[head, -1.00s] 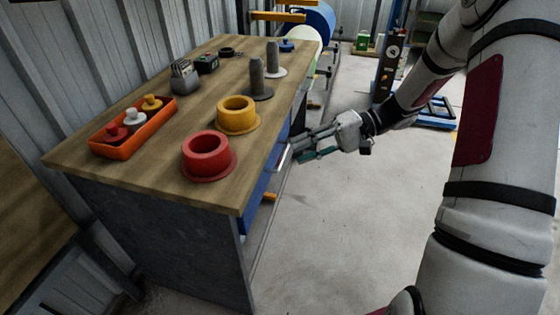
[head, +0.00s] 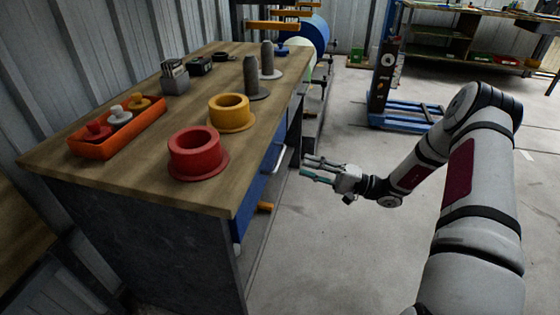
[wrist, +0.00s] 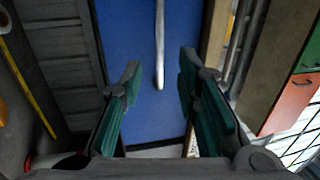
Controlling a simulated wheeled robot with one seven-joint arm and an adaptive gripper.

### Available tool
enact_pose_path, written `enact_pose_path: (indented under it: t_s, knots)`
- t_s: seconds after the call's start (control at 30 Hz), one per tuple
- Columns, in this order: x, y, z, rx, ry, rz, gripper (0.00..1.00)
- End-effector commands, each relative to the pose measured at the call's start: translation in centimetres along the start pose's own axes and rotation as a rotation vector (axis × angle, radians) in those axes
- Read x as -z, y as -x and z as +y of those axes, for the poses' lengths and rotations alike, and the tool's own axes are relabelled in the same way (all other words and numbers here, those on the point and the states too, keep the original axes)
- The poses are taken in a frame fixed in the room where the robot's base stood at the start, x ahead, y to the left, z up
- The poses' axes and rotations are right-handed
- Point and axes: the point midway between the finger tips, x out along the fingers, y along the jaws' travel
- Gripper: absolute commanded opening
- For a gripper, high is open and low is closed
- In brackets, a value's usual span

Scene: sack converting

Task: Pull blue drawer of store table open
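The store table (head: 110,175) has a wooden top and dark side panels. Its blue drawer (head: 258,193) shows edge-on under the top in the head view and looks about flush with the table. A pale bar handle (head: 278,158) is on its front. My gripper (head: 307,166) is open and empty, to the right of the handle with a visible gap. In the wrist view the blue drawer front (wrist: 130,30) fills the middle. The handle (wrist: 160,45) runs lengthwise there, its end appearing between my two green-padded fingers (wrist: 160,75).
On the tabletop are a red ring (head: 197,152), a yellow ring (head: 231,112), an orange tray (head: 118,140) with knobbed pieces, and grey posts (head: 251,78). A blue-based stand (head: 400,112) is behind my arm. The floor (head: 320,250) right of the table is clear.

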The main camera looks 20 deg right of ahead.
Motion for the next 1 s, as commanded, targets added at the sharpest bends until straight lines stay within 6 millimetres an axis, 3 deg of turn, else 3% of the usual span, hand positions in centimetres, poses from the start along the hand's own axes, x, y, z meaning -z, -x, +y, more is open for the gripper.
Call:
enact_pose_path:
  t_s: [0.3,0.5,0.9,0.93,1.0]
  knots:
    - [-0.1,-6.2,0.2,-0.002,-0.001,-0.004,0.30]
    - [-0.1,-8.5,0.1,-0.002,-0.001,-0.002,0.30]
    - [-0.1,-9.2,0.1,-0.002,-0.002,-0.001,0.30]
    - [-0.1,-9.2,0.1,-0.002,-0.002,-0.001,0.28]
    - [-0.1,-9.2,0.1,-0.002,-0.002,-0.001,0.12]
